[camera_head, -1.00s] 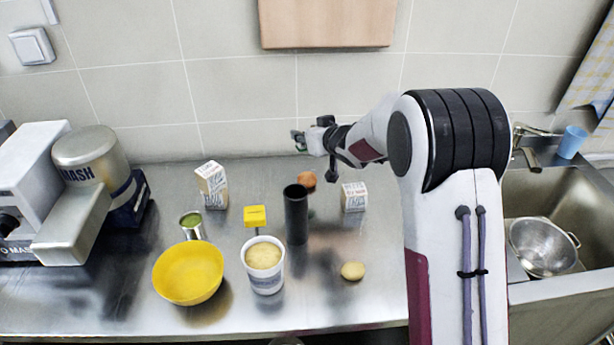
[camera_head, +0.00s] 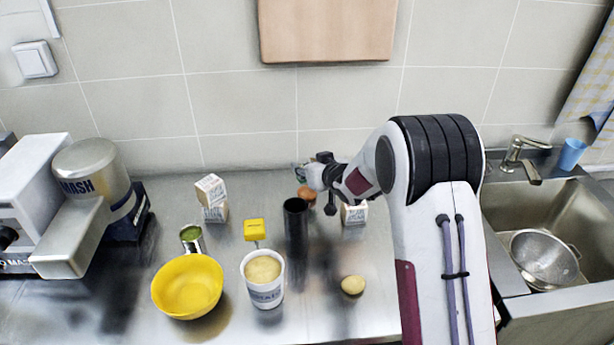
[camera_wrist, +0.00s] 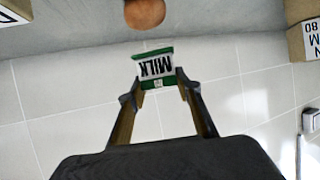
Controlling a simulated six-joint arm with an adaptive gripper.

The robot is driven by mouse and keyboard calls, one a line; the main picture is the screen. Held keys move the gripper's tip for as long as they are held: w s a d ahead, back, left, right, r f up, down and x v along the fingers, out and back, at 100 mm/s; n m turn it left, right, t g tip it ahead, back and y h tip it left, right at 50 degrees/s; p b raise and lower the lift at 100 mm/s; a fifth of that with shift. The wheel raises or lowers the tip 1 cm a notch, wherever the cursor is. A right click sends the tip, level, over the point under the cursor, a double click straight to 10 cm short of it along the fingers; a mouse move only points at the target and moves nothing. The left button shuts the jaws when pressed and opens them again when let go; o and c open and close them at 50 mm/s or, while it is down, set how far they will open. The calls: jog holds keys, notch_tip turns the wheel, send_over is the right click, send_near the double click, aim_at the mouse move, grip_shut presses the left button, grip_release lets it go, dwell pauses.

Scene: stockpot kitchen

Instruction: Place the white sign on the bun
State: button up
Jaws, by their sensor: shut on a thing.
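My gripper (camera_wrist: 157,88) is shut on a small white sign (camera_wrist: 154,68) with green edges and the word MILK, seen upside down in the wrist view. In the head view my gripper (camera_head: 303,174) is near the back of the counter, and the sign there is mostly too small to make out. A round brown bun (camera_head: 307,194) lies on the counter just below my gripper in that picture, partly covered by it. The bun also shows at the top edge of the wrist view (camera_wrist: 145,13), apart from the sign.
A dark cylinder (camera_head: 296,222) stands close in front of the bun. A carton (camera_head: 353,213) is to the right, partly behind my arm. A yellow sign (camera_head: 254,230), a white tub (camera_head: 264,280), a yellow bowl (camera_head: 187,287), cartons (camera_head: 211,190) and a pale round item (camera_head: 353,285) stand around.

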jog(key=shift+f, duration=1.85)
jog(key=shift+f, duration=0.15)
jog(key=o, duration=1)
jog(key=shift+o, duration=0.2)
jog(key=shift+s+r, duration=0.15)
jog(key=shift+r, duration=0.1)
jog(key=v, duration=1.1)
jog(key=shift+s, duration=0.3)
jog(key=shift+d+r, duration=0.15)
